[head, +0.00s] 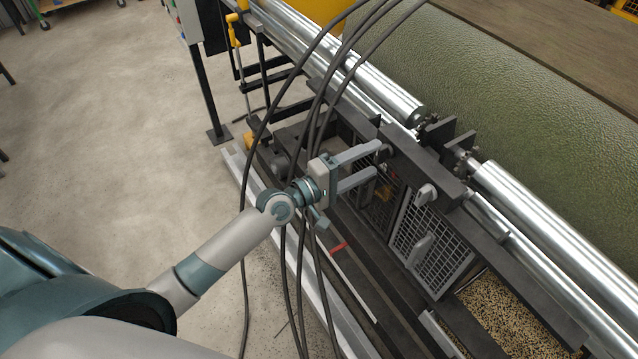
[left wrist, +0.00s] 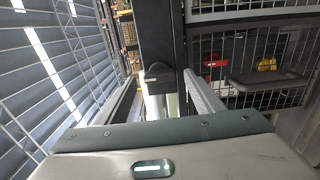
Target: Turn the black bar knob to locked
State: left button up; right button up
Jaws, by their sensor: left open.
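A small dark knob (left wrist: 157,73) shows in the left wrist view on a black post, just past the tip of one finger. I take it for the black bar knob; its bar and its angle are too small to read. In the head view a dark knob (head: 387,151) sits on the black frame by the upper fingertip. My left gripper (head: 377,160) is open, its two fingers apart and pointing at the frame, with nothing between them. It also shows in the left wrist view (left wrist: 172,84). Whether a finger touches the knob is unclear. My right gripper is not in view.
A grey handle (head: 426,193) sits on the frame to the right of the gripper. Mesh doors (head: 432,245) are below it. Several black cables (head: 268,110) hang past my left wrist. Shiny rollers (head: 540,225) and a green turf roll (head: 510,95) lie behind.

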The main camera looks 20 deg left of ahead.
pick_arm(q)
jog(key=b+v, duration=0.5)
jog(key=v, duration=1)
jog(key=shift+a, duration=0.1)
jog(key=s+a+f+m+g+y, duration=0.1)
jog(key=a+f+y, duration=0.15)
jog(key=f, duration=0.95)
jog(key=a+f+m+g+y+b, duration=0.15)
jog(key=a+f, duration=0.25)
jog(key=f, duration=0.7)
jog(key=s+a+f+g+y, duration=0.1)
jog(key=a+f+y, duration=0.2)
jog(key=f, duration=0.9)
jog(key=s+f+m+g+y+b, duration=0.1)
jog(key=s+f+m+g, duration=0.2)
jog(key=s+f, duration=0.95)
jog(key=s+f+m+g+y, duration=0.25)
jog(key=s+f, duration=0.65)
jog(key=f, duration=0.6)
jog(key=s+d+f+m+g, duration=0.1)
jog(key=s+d+f+m, duration=0.1)
jog(key=s, duration=0.4)
jog(key=s+d+f+m+g, duration=0.2)
jog(key=s+f, duration=0.2)
jog(key=s, duration=0.3)
jog(key=s+d+f+m+g+b, duration=0.1)
jog(key=s+d+f+m+g, duration=0.1)
jog(key=s, duration=0.5)
jog(key=shift+d+f, duration=0.3)
jog(key=shift+f, duration=0.15)
